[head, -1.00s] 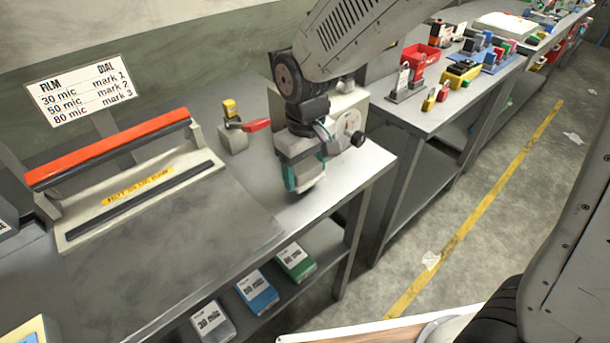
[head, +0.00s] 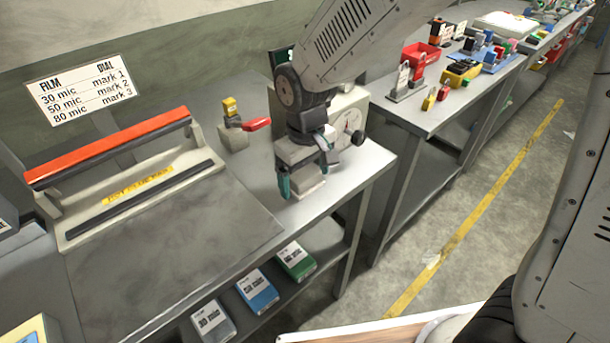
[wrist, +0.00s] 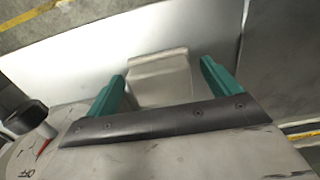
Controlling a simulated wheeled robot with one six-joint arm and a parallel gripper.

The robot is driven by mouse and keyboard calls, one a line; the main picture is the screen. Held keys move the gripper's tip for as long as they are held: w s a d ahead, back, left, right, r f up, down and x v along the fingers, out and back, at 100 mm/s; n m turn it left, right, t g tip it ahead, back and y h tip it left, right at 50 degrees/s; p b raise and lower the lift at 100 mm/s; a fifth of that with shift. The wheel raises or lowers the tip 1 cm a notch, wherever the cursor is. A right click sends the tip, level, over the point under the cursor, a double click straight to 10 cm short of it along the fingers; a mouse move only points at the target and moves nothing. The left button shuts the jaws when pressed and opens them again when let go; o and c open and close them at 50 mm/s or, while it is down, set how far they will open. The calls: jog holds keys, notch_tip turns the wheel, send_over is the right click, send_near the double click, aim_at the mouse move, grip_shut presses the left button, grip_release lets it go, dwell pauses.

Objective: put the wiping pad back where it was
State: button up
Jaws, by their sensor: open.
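A pale grey block (head: 308,182), which looks like the wiping pad, lies on the grey metal bench (head: 348,180) near its right end. My gripper (head: 307,177) is over it with its teal fingers spread, one on each side. In the wrist view the pale block (wrist: 160,80) shows between the open fingers of my gripper (wrist: 162,72). The frames do not clearly show whether either finger touches it. Part of the block is hidden by my gripper in the head view.
A pale box with a dial (head: 350,122) and black knob stands just behind my gripper. A yellow-and-red-handled device (head: 235,128) and a red-barred sealer (head: 125,175) stand to the left. Film boxes (head: 258,290) lie on the shelf below. The bench's front right is clear.

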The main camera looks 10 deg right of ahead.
aim_at(306, 174)
notch_tip(306, 174, up, 12)
jog(key=s+d+r+m, duration=0.45)
jog(key=s+d, duration=0.45)
jog(key=d, duration=0.5)
jog(key=s+d+m+t, duration=0.1)
jog(key=s+d+m, duration=0.1)
jog(key=s+d, duration=0.4)
jog(key=s, duration=0.4)
jog(key=shift+s+d+f, duration=0.2)
jog(key=shift+d+f, duration=0.05)
